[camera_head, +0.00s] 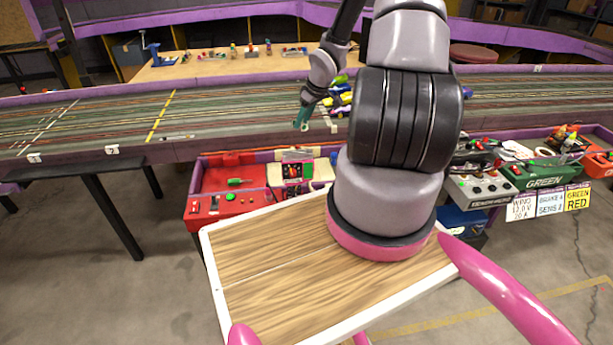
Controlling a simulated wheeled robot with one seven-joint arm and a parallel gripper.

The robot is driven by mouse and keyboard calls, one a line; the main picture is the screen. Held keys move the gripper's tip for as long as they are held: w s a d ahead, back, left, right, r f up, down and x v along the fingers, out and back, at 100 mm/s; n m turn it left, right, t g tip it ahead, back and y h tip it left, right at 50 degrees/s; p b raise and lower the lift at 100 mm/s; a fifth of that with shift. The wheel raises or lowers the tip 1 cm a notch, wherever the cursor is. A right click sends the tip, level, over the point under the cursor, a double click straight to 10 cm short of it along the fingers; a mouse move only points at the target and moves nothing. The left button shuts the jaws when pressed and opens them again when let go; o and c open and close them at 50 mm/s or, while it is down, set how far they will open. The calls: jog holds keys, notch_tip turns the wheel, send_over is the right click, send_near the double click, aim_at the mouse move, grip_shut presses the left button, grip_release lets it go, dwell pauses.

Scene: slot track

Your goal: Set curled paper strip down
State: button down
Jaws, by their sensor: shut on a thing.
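My gripper (303,121) hangs at the end of my arm, pointing down over the near edge of the slot track (230,125), just left of a cluster of coloured cars. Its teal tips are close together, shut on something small. The curled paper strip cannot be made out clearly between the tips at this size. Whether the tips touch the track surface cannot be told.
Several coloured cars (342,98) sit right of my gripper. A red tray (212,207) and a control box (487,188) stand below the track edge. A wooden table (205,69) lies behind. The track to the left is mostly clear, with a small thin item (178,137).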

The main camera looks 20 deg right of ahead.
jog(key=s+d+f+n+y, duration=0.1)
jog(key=s+d+f+n, duration=0.1)
jog(key=f, duration=0.4)
jog(key=s+d+f+n, duration=0.1)
jog(key=d+f, duration=0.1)
jog(key=f, duration=0.3)
send_over(319, 179)
jog(key=shift+g, duration=0.4)
notch_tip(319, 179, down, 7)
jog(key=shift+r, duration=0.2)
jog(key=shift+f, duration=2)
jog(key=shift+c, duration=1.9)
grip_release()
jog(key=shift+f, duration=0.1)
